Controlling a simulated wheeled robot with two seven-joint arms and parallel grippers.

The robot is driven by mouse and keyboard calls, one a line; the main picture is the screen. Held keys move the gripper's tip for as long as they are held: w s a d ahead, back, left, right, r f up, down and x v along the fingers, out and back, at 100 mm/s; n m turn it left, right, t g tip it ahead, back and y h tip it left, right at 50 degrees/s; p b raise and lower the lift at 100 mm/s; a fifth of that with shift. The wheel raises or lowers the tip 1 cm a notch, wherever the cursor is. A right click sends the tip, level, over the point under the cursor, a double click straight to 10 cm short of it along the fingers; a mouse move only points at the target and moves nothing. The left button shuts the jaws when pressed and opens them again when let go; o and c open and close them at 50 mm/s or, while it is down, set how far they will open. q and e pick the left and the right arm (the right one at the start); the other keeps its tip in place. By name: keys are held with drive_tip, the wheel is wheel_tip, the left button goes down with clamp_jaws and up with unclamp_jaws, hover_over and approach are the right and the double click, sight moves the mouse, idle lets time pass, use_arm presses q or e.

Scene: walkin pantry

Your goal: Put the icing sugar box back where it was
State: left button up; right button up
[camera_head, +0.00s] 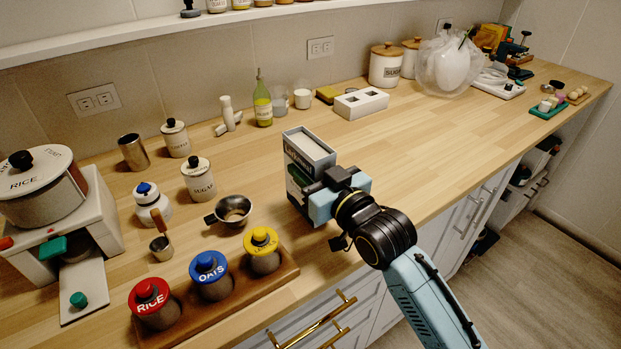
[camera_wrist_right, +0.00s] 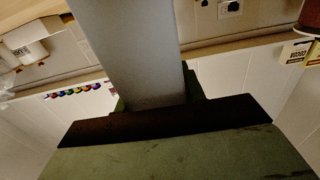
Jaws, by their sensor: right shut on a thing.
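The icing sugar box (camera_head: 308,148), a tall grey and dark green carton with a pale top, stands upright near the counter's front edge in the head view. My right gripper (camera_head: 318,186) is shut on it from the front right. The gripper hides its lower right part, and I cannot tell whether its base touches the counter. In the right wrist view, a plain grey face of the box (camera_wrist_right: 145,55) fills the middle between the fingers. My left gripper is not in view.
A wooden tray with red, blue and yellow-lidded jars (camera_head: 210,275) and a metal cup (camera_head: 233,209) stand left of the box. The wooden counter (camera_head: 430,140) is clear to the right.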

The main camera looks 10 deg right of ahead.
drive_tip(key=shift+f, duration=0.75)
drive_tip(key=o, duration=1.1)
drive_tip(key=shift+r, duration=0.15)
drive_tip(key=shift+s+d, duration=0.1)
drive_tip(key=shift+s, duration=0.1)
use_arm(q)
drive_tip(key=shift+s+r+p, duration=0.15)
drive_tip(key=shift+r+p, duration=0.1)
drive_tip(key=shift+p, duration=0.15)
use_arm(e)
drive_tip(key=shift+v, duration=5.8)
